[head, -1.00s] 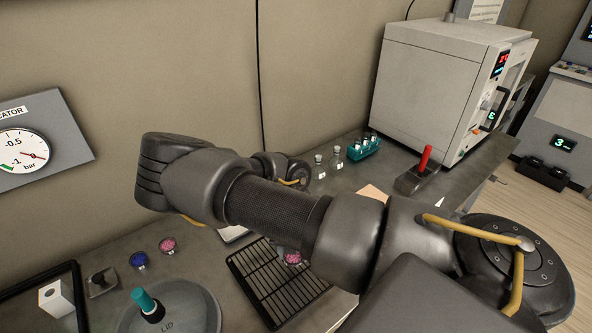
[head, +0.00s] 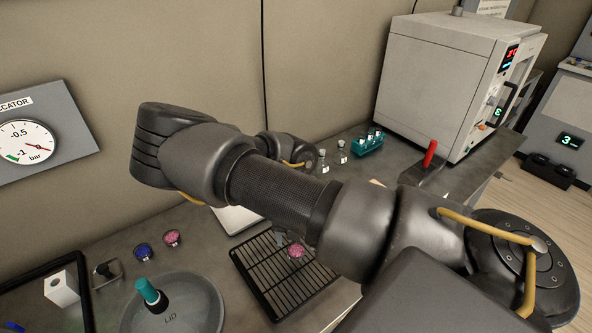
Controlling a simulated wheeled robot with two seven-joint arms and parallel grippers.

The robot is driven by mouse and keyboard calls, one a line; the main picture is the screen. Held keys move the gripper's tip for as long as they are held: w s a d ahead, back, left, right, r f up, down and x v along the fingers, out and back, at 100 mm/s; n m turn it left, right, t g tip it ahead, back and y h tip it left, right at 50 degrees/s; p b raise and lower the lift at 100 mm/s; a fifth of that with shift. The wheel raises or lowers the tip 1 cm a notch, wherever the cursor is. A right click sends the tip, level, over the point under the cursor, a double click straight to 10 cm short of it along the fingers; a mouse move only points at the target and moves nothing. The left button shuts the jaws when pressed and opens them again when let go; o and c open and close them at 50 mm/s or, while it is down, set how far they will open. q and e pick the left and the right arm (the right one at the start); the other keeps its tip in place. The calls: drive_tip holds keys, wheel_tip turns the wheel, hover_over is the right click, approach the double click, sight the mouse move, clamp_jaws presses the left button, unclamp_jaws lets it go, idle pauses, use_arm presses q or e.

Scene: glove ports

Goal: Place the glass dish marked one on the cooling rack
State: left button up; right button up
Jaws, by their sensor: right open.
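The cooling rack (head: 262,284) is a black wire grid on the grey bench, partly covered by my right arm. A small round dish with pink contents (head: 296,252) rests on its back right part, beside my arm. Its mark is too small to read. My right gripper (head: 281,239) is mostly hidden behind my own arm. Only a small grey part shows, just above and left of the pink dish, and it is open. A blue dish (head: 143,252) and another pink dish (head: 172,238) stand on the bench to the left. My left gripper is not in view.
A round grey lid (head: 188,307) with a teal knob lies left of the rack. A white box (head: 61,290) and a dark frame are further left. A pale flat device (head: 236,219) is behind the rack. Bottles, a teal holder (head: 369,144) and a large oven (head: 440,85) stand behind.

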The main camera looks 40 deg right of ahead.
sight(296, 254)
wheel_tip(296, 254, up, 9)
drive_tip(key=b, duration=0.1)
drive_tip(key=shift+s, duration=0.1)
idle(0.7)
